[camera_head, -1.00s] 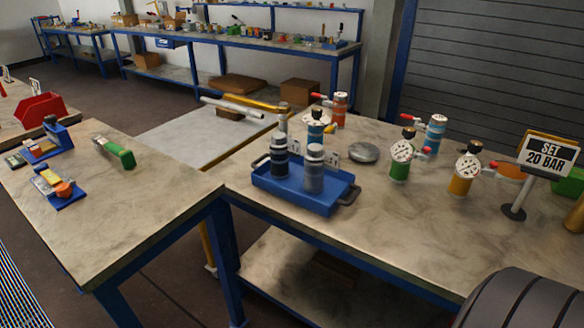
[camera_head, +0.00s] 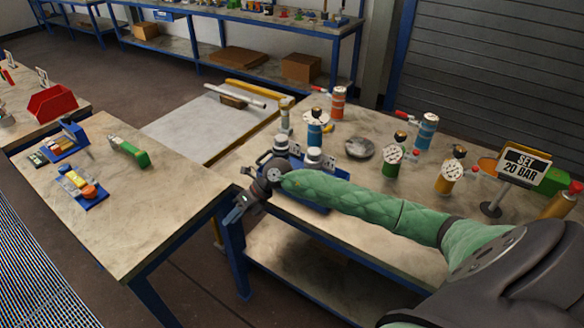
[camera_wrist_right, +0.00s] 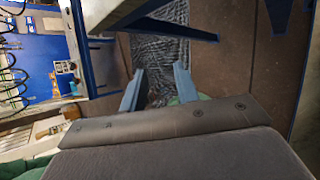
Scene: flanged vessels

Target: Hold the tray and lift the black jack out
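The blue tray (camera_head: 300,199) sits on the right-hand bench, largely hidden behind my right arm. In it stand a dark, black-looking jack (camera_head: 280,143) and a grey jack (camera_head: 314,158); only their upper parts show above my arm. My right gripper (camera_head: 236,213) is at the left front of the tray, past the bench edge, pointing down and left. It holds nothing. In the right wrist view its two fingers (camera_wrist_right: 159,80) stand apart with a clear gap. My left gripper is not in view.
Several gauged vessels, such as a green one (camera_head: 392,160), and a grey disc (camera_head: 359,148) stand right of the tray. The left bench (camera_head: 130,215) holds small fixtures, with a gap between benches.

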